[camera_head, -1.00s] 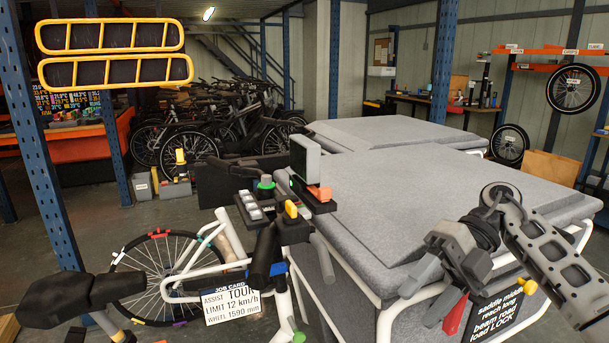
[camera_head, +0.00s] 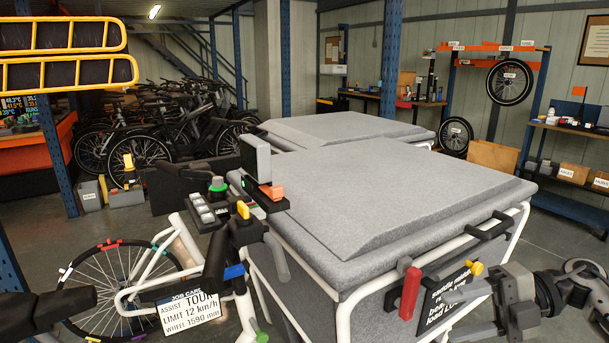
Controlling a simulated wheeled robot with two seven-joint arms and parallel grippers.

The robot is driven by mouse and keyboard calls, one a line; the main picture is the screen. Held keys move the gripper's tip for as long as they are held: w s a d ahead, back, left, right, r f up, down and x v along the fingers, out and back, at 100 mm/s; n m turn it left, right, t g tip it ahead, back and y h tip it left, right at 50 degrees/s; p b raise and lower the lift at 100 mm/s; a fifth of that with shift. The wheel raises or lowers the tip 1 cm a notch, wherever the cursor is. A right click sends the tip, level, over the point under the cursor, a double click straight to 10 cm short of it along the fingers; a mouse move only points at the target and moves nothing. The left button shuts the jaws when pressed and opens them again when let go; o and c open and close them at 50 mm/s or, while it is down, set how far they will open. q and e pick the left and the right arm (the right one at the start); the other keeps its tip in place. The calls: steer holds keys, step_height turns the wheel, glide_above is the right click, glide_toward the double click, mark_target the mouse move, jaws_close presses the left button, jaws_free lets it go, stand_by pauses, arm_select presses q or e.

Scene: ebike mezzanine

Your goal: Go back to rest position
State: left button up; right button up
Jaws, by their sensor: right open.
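My right gripper (camera_head: 452,314) is at the lower right, with its arm coming in from the right edge. It is open and I see nothing held in it. Its fingers point left and cover part of a black label (camera_head: 432,318) on the side of the grey cargo box (camera_head: 380,200). A red lever (camera_head: 410,293) stands upright just left of the fingers. I cannot tell whether the gripper touches the box.
A white-framed bike with a handlebar console (camera_head: 262,165), a job card (camera_head: 189,313) and a spoked wheel (camera_head: 85,290) is at left. A black handle (camera_head: 490,226) is on the box's right side. Open floor (camera_head: 555,238) lies at the right, before a shelf (camera_head: 565,190).

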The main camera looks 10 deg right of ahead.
steer(key=w+d+r+m+t+h, duration=0.7)
steer(key=w+d+r+m+t, duration=0.35)
steer(key=w+m+t, duration=0.5)
steer(key=s+d+f+m+g+h, duration=0.1)
steer(key=d+f+m+h, duration=0.35)
steer(key=d+h, duration=0.25)
steer(key=d+f+m+g+h, duration=0.2)
steer(key=d+f+m+h, duration=0.1)
steer(key=d+m+h, duration=0.35)
steer(key=s+a+f+g+y, duration=0.15)
steer(key=s+a+f, duration=0.25)
steer(key=a+f, duration=0.55)
steer(key=s+a+f+g+y, duration=0.1)
steer(key=s+a+f+y, duration=0.25)
steer(key=a+f, duration=0.65)
steer(key=s+a+f+m+g+y, duration=0.1)
steer(key=s+a+f, duration=0.3)
steer(key=s+a, duration=0.5)
steer(key=s+a+f+m+g+y, duration=0.1)
steer(key=s+a+f+y, duration=0.2)
steer(key=s+a, duration=0.7)
steer(key=shift+s+a+f, duration=0.25)
steer(key=shift+a+f, duration=0.3)
steer(key=shift+a, duration=0.15)
